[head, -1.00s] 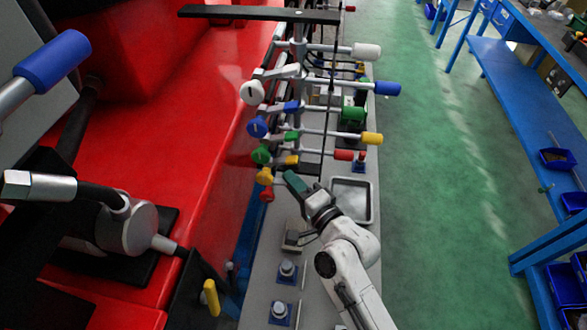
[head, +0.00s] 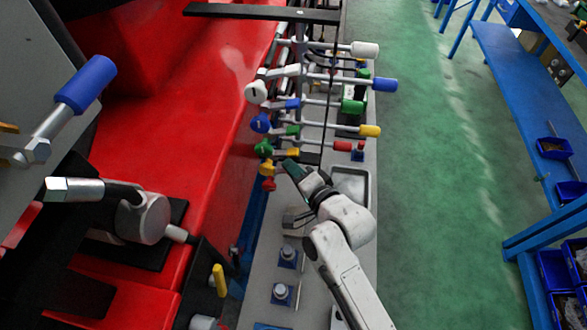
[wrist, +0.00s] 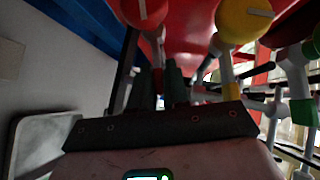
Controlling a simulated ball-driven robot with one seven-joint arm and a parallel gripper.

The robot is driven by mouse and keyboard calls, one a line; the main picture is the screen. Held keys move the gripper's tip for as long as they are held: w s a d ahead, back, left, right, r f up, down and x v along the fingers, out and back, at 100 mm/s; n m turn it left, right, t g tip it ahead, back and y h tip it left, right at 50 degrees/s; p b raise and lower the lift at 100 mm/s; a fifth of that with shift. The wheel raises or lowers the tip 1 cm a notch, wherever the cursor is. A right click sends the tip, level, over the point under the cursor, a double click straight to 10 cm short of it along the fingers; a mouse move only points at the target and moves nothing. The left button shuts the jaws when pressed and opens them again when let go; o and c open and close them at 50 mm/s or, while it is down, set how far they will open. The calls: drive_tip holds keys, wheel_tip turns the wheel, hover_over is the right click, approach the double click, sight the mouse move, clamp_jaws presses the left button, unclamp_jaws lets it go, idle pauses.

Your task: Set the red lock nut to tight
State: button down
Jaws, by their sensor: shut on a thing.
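The red lock nut is at the near, lowest rod of the stand; its red round end (head: 268,184) shows just left of my gripper (head: 291,168). In the wrist view the red round end (wrist: 143,12), with a pale line across it, is at the top. A stem runs down from it between my dark fingertips (wrist: 158,85). My gripper is shut around that part, which the fingers mostly hide. The yellow round end (head: 266,166) is just above the red one; it also shows in the wrist view (wrist: 245,20), right of the fingers.
Green (head: 263,147), blue (head: 260,122) and white (head: 256,92) round ends sit on rods farther along. A large red machine (head: 205,150) fills the left. Green floor (head: 440,200) lies clear at right.

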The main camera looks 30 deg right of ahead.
drive_tip(key=c, duration=1.2)
unclamp_jaws()
drive_tip(key=shift+s, duration=0.1)
drive_tip(key=b+v, duration=0.2)
drive_tip(key=v, duration=0.8)
drive_tip(key=shift+s+b, duration=0.3)
drive_tip(key=shift+b, duration=0.05)
